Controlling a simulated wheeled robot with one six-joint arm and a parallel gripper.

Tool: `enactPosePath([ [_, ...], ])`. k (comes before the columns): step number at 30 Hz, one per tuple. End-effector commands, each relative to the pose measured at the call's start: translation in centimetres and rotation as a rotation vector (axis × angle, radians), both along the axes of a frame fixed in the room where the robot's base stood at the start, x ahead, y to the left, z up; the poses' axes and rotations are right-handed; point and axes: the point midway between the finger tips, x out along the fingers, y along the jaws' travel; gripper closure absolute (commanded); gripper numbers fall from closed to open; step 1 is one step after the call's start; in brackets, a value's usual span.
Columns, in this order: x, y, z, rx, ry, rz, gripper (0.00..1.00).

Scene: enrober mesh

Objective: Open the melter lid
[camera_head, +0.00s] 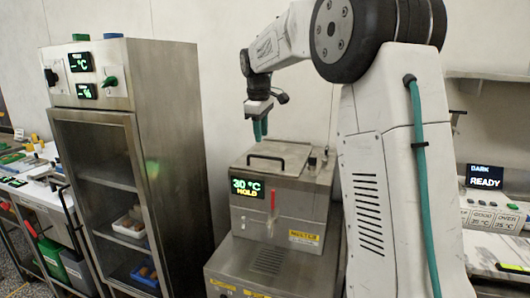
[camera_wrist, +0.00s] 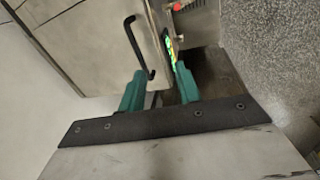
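My gripper (camera_head: 260,128) hangs above the lid's back left part, pointing down, with teal fingers. In the wrist view my gripper (camera_wrist: 159,74) has its fingers apart with nothing held between them. The black handle (camera_wrist: 136,45) shows beyond the fingertips, its near end lined up between them. I cannot tell the exact gap, but in the head view the fingers look clear of the handle.
A tall steel cabinet (camera_head: 165,130) with a glass door and trays stands left of the melter. A bench (camera_head: 25,175) with coloured items is at far left. A unit with a DARK READY display (camera_head: 485,177) is at right. A wall is behind.

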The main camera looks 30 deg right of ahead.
Motion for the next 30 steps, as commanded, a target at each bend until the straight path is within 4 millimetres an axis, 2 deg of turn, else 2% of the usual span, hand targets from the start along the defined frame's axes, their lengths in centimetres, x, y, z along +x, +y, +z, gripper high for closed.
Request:
enactPosePath([
  [1,1.4,-1.2,-0.7,-0.007,0.005,0.017,0.67],
  [3,2.7,-2.2,-1.1,-0.015,0.008,0.039,0.67],
  [6,3.7,-3.1,-1.6,-0.023,0.011,0.059,0.67],
  [11,4.1,-3.6,-3.1,-0.024,0.015,0.065,0.67],
  [21,4.7,-4.4,-8.1,-0.024,0.013,0.063,0.67],
  [30,4.8,-4.5,-9.3,-0.024,0.011,0.064,0.67],
])
